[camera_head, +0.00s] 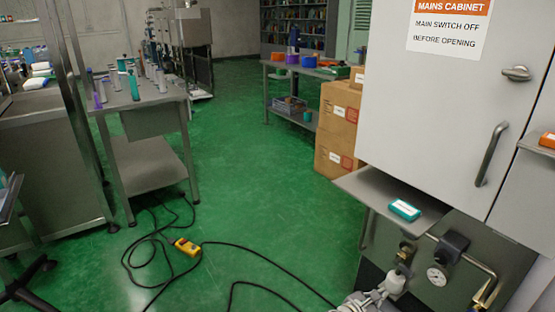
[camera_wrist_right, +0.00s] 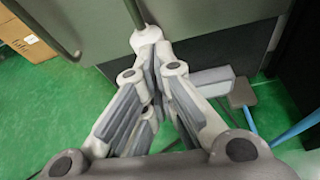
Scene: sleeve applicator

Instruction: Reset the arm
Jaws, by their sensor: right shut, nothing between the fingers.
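My right gripper (camera_head: 384,289) shows at the bottom edge of the head view, low in front of the mains cabinet and below its small shelf. In the right wrist view its fingers (camera_wrist_right: 148,38) come together at the tips, with nothing visible between them. The fingertips there overlap a grey-green panel (camera_wrist_right: 205,30); I cannot tell whether they touch it. My left gripper is in neither view.
The mains cabinet (camera_head: 440,110) fills the right side. Its shelf (camera_head: 372,192) bears a teal box (camera_head: 404,210). A gauge (camera_head: 437,275) and pipes are beside my gripper. Cardboard boxes (camera_head: 338,125) stand behind. Cables and a yellow box (camera_head: 187,246) lie on the open green floor.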

